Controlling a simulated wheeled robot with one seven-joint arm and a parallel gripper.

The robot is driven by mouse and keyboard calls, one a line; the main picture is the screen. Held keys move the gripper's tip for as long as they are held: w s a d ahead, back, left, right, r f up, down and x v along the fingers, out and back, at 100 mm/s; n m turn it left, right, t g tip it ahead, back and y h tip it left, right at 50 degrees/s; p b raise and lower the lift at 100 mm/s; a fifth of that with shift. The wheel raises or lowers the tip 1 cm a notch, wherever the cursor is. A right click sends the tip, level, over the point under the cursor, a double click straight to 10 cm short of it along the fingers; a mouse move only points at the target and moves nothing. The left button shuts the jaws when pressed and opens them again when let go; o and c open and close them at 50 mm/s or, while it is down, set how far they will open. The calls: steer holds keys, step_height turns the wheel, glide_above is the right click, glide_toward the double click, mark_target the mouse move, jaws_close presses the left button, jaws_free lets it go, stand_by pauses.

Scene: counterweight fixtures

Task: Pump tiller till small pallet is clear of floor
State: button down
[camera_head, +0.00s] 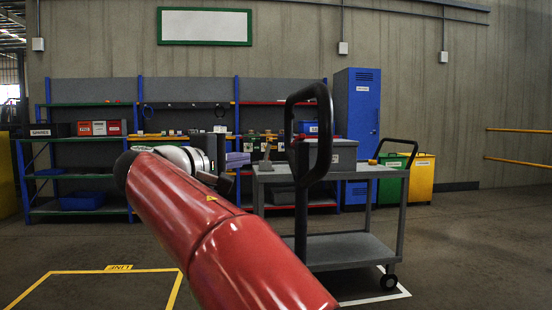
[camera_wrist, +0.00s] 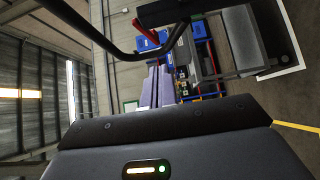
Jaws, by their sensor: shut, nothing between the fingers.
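The tiller (camera_head: 301,205) is a black upright post with a looped handle at its top, standing in the middle of the head view. A black curved bar, which looks like its handle (camera_wrist: 112,50), crosses the upper left of the wrist view. My gripper (camera_head: 238,160) has lavender fingers and is just left of the tiller in the head view. In the wrist view my gripper (camera_wrist: 157,72) has its fingers together with nothing between them. No contact with the tiller can be made out. The small pallet is not visible in either view; the tiller's foot is hidden or out of frame.
A grey two-deck cart (camera_head: 345,250) stands behind and right of the tiller. Shelving (camera_head: 85,142) with bins lines the back wall. A blue cabinet (camera_head: 357,110), a green bin (camera_head: 391,185) and a yellow bin (camera_head: 421,178) stand back right. The right floor is clear.

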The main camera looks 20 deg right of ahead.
steer(key=s+d+p+x, duration=0.1)
steer(key=s+x, duration=0.1)
steer(key=x, duration=1)
steer(key=shift+d+r, duration=0.25)
steer(key=shift+d, duration=0.2)
steer(key=shift+d, duration=0.1)
